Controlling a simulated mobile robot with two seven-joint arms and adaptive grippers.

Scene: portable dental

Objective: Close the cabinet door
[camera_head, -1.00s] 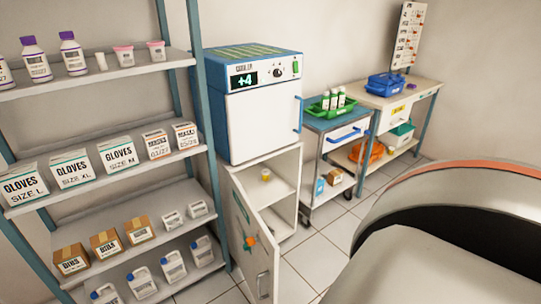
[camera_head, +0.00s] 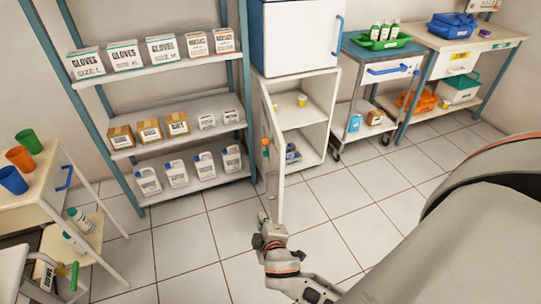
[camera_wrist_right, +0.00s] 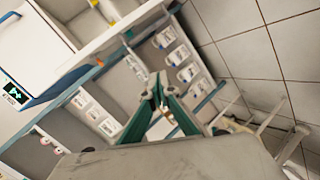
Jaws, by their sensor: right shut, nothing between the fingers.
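The white cabinet (camera_head: 328,82) stands under the cooler in the head view, its front open. Its door (camera_head: 274,165) stands swung out and is seen nearly edge-on, with a small orange item on it. Two yellow cups sit on the inner shelf, and bluish items lie on the cabinet floor. My right gripper (camera_head: 264,219) is by the lower, near end of the door; I cannot tell whether it touches it. In the right wrist view, its green fingers (camera_wrist_right: 159,88) are together with nothing between them. My left gripper is out of view.
A shelf rack (camera_head: 190,110) with boxes and jugs stands left of the cabinet. A trolley (camera_head: 362,55) stands to its right. A small table (camera_head: 45,190) with cups is at left. A large rounded grey chair (camera_head: 470,210) fills the right. Tiled floor in front is clear.

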